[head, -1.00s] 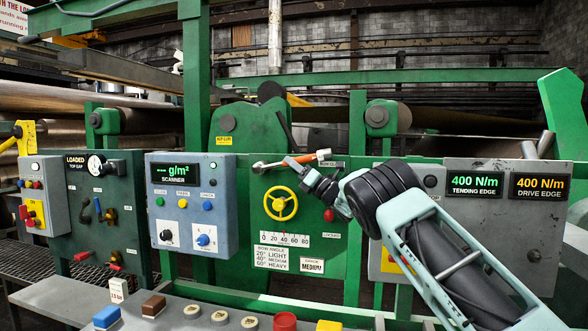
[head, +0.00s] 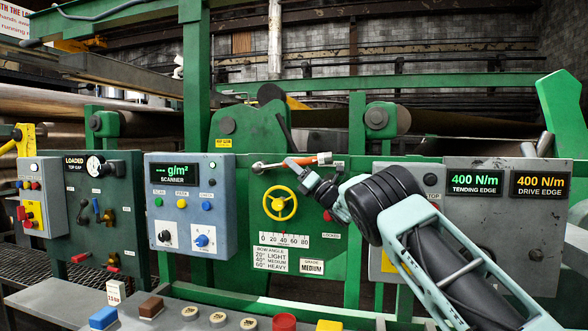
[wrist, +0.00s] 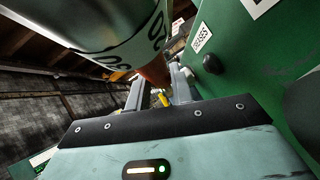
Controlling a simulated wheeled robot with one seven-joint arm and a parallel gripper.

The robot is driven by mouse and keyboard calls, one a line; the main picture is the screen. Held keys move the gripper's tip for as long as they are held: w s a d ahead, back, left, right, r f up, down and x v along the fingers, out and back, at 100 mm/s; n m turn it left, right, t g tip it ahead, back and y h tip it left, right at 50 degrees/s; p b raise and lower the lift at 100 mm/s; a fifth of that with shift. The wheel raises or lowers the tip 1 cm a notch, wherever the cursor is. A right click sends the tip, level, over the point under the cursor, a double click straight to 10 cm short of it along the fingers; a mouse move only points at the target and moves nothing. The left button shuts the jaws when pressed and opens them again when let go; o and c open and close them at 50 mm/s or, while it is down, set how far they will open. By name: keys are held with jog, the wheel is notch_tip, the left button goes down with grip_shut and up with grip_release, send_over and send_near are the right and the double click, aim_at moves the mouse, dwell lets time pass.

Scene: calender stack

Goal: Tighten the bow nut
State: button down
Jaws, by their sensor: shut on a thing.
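In the wrist view my fingers (wrist: 158,88) reach forward beside an orange part (wrist: 155,73), and the head and nut cannot be made out.
Below the wrench are a yellow handwheel (head: 280,204), a bow angle scale (head: 284,240) and a red knob (head: 328,216). The blue scanner box (head: 190,230) stands close on the left. A grey tension panel (head: 500,235) is behind my arm.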

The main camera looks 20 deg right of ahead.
jog(key=shift+f+m+t+b, duration=0.7)
jog(key=shift+f+t+b, duration=0.4)
jog(key=shift+b, duration=2.35)
